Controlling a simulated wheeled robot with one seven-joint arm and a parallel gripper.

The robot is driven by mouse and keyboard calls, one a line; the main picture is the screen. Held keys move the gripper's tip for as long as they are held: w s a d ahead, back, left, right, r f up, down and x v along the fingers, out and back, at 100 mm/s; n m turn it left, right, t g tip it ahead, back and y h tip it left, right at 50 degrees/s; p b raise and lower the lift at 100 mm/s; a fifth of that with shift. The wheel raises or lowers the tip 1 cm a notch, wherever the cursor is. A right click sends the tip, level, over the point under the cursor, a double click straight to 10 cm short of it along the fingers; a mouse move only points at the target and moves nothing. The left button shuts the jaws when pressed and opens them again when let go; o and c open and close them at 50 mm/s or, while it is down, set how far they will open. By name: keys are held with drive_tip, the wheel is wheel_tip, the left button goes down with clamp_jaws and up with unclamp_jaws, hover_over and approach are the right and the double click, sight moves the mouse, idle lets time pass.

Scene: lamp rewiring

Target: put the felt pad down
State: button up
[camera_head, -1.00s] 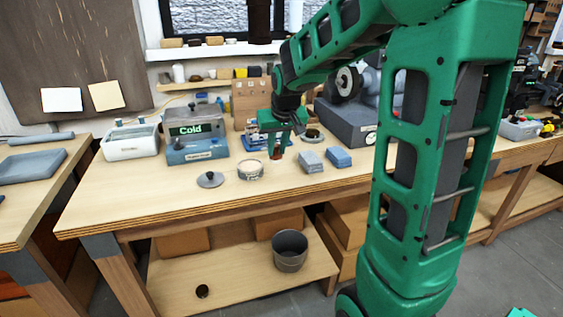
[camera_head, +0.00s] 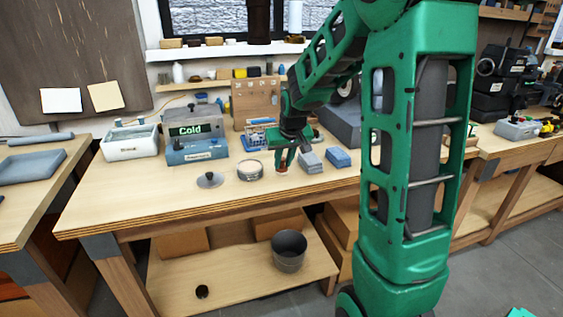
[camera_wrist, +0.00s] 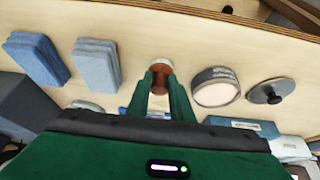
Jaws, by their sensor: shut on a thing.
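My gripper (camera_head: 282,164) is low over the middle of the workbench. In the wrist view its green fingers (camera_wrist: 161,84) close on a small reddish-brown piece with a pale round end (camera_wrist: 160,65), which I take to be the felt pad. In the head view the held piece (camera_head: 282,170) shows as a small red and white spot below the fingers. It is at or just above the bench top; I cannot tell whether it touches. Part of it is hidden between the fingers.
A round tin (camera_head: 250,170) and a knobbed lid (camera_head: 210,180) lie left of my gripper. A grey block (camera_head: 310,162) and a blue block (camera_head: 338,158) lie close to the right. The bench front (camera_head: 255,200) is clear. The "Cold" unit (camera_head: 196,138) stands behind left.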

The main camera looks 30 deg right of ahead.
drive_tip(key=o, duration=1)
drive_tip(key=v, duration=1.2)
drive_tip(key=s+a+f+m+g, duration=0.1)
drive_tip(key=s+f, duration=0.1)
drive_tip(key=s, duration=0.8)
drive_tip(key=s+a+f+m+g+y, duration=0.1)
drive_tip(key=s+f+g, duration=0.1)
drive_tip(key=s, duration=0.8)
drive_tip(key=s+a+f+m+g, duration=0.1)
drive_tip(key=s+f, duration=0.3)
drive_tip(key=s, duration=0.6)
drive_tip(key=shift+g+y, duration=0.4)
drive_tip(key=shift+g, duration=0.1)
